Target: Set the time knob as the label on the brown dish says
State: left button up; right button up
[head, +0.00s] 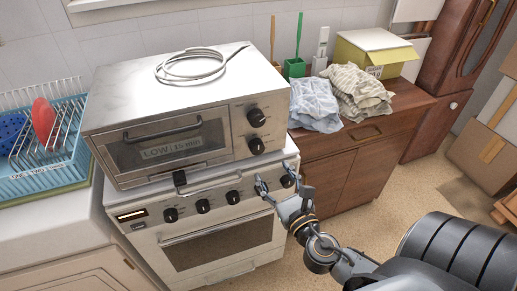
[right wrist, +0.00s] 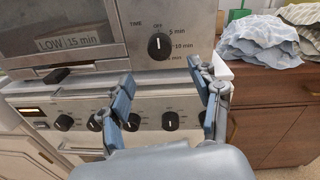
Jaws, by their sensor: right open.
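The time knob (right wrist: 160,46) is black and round on the toaster oven's panel. In the right wrist view, its white mark points up at OFF, with 5 min and 15 min printed to its right. In the head view it is the lower of two oven knobs (head: 256,146). A pale label (head: 171,147) behind the oven window reads LOW, 15 min. The dish bearing it is hard to make out in the dark interior. My right gripper (head: 279,181) is open and empty, in front of and below the time knob, not touching it. My left gripper is out of view.
The toaster oven (head: 117,110) stands on a stove (head: 145,237) with its own row of black knobs. A coiled cable (head: 190,68) lies on top. A wooden cabinet (head: 345,150) with folded cloths (head: 315,104) is to the right. A blue dish rack (head: 50,176) is at left.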

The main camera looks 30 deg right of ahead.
aim_at(259, 150)
jog(key=w, duration=0.3)
jog(key=w+d+p, duration=0.1)
jog(key=w, duration=0.5)
jog(key=shift+w+d+p, duration=0.3)
jog(key=shift+d+p, duration=0.1)
jog(key=c, duration=1.2)
